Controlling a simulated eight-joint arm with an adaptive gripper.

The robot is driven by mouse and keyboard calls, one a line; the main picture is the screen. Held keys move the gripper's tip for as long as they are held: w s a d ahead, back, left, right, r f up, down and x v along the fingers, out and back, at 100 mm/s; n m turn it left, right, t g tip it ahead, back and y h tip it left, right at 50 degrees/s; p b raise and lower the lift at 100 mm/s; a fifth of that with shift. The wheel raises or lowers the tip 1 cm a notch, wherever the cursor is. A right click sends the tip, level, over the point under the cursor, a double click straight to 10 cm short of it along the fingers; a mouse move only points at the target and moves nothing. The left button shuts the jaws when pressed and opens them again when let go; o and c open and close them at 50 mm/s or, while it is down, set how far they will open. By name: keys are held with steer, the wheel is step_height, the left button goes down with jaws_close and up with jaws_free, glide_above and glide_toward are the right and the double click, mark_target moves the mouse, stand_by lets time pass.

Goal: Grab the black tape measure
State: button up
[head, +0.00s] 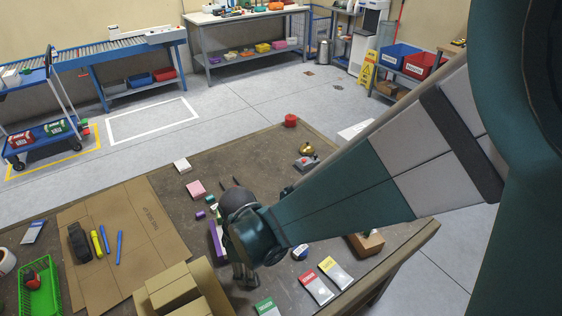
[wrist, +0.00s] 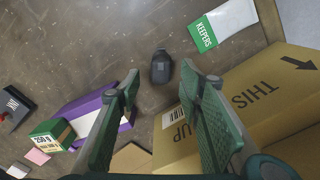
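A small dark, rounded object (wrist: 161,67), which looks like the black tape measure, lies on the brown tabletop in the wrist view. It sits beyond and between my fingertips, apart from both. My gripper (wrist: 159,84) is open with nothing between its fingers. In the head view my gripper (head: 244,274) points down over the table beside a cardboard box. I cannot make out the dark object there; my arm and gripper may hide it.
An open cardboard box (wrist: 265,95) stands close to my right finger. A purple-and-white box (wrist: 92,117) lies by the left finger. A white-and-green packet (wrist: 222,22) lies beyond. In the head view, a black object (head: 79,241) and markers lie on flat cardboard at left.

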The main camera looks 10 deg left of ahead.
steer(key=shift+d+f+b, duration=0.1)
steer(key=shift+f+b, duration=0.55)
steer(key=shift+f, duration=1.95)
steer(key=c, duration=1.1)
steer(key=shift+r, duration=0.15)
steer(key=shift+r+p, duration=1.05)
steer(key=shift+r, duration=3.85)
